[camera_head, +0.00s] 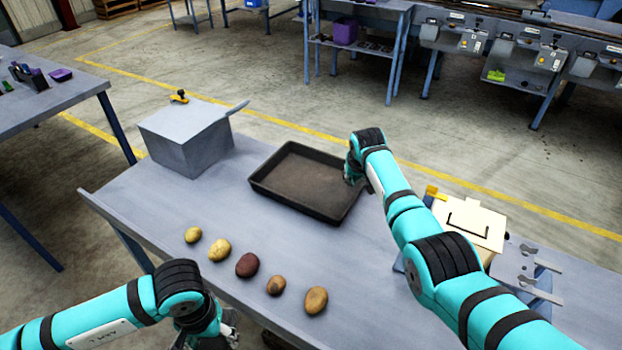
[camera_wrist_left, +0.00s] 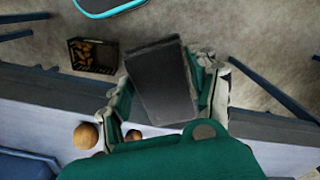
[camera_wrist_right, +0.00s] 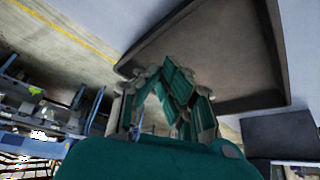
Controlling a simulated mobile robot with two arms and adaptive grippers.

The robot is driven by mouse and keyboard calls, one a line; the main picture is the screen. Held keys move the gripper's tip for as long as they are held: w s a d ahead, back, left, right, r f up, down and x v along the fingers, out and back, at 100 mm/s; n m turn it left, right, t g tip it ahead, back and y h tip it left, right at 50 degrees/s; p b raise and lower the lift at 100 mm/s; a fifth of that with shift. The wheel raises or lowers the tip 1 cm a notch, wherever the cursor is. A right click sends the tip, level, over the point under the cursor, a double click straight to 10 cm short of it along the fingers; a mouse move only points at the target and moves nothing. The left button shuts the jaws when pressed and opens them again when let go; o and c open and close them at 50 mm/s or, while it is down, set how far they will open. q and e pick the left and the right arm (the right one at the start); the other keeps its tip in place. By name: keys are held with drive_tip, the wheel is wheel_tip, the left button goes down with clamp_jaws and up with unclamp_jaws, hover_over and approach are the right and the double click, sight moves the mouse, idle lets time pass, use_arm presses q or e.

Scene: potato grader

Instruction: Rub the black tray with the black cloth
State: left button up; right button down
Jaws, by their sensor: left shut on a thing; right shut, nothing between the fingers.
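The black tray (camera_head: 272,203) lies on the grey table, its inside empty and brownish. My right gripper (camera_head: 352,174) is at the tray's right side, shut and empty. In the right wrist view its fingers (camera_wrist_right: 175,95) overlap the tray's edge (camera_wrist_right: 200,20); whether they touch it I cannot tell. My left gripper (camera_head: 208,338) is at the near edge of the table, away from the tray. In the left wrist view it (camera_wrist_left: 165,98) is shut on a flat dark rectangular piece, which looks like the black cloth (camera_wrist_left: 160,80). In the head view the cloth is hidden.
Several potatoes (camera_head: 247,265) lie in a row between the tray and the table's near edge. A grey box (camera_head: 178,150) stands left of the tray. A cream-topped box (camera_head: 478,222) stands on the right. A crate of potatoes (camera_wrist_left: 76,66) is on the floor.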

use_arm(q)
drive_tip(key=shift+r+p, duration=0.4)
drive_tip(key=shift+r, duration=0.3)
use_arm(e)
drive_tip(key=shift+r, duration=0.65)
use_arm(q)
drive_tip(key=shift+f, duration=0.1)
use_arm(e)
drive_tip(key=shift+r, duration=0.15)
